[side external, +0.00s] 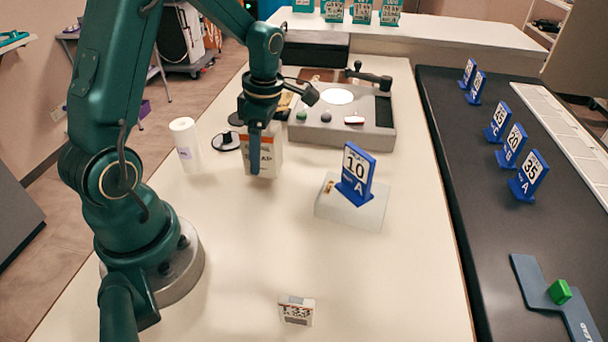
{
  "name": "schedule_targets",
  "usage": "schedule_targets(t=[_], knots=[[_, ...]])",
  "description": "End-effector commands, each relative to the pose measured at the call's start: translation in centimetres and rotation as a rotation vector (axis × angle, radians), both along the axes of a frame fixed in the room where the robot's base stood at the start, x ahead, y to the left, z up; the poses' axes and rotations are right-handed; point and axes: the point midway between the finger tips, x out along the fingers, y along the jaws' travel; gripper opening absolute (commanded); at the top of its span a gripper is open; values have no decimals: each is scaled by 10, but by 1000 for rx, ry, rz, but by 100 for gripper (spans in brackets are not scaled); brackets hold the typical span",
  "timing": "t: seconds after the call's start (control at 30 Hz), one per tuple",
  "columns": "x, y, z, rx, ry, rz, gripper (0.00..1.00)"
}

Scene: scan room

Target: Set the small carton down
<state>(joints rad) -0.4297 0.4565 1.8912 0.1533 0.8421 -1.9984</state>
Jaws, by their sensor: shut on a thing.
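My gripper (256,150) points down and is shut on the small carton (268,158), a white box with an orange-red band and dark lettering. The carton is upright, and the gripper's finger covers part of its front. Its lower edge is close to the cream table top; I cannot tell whether it touches or hangs just above it.
A white roll (185,145) stands left of the carton. A grey device (345,125) with a lit disc is behind it. A small box (296,310) stands near the front. The table middle is clear.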

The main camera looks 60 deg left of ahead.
Motion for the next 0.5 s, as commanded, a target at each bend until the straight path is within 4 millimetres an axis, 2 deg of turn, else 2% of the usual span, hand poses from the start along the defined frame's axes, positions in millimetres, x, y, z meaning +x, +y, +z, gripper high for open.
schedule_targets(t=[0.13, 0.5], knots=[[-1, 0, -15, -1, 2, -1, 11], [0, 0, -18, -1, 1, -1, 10]])
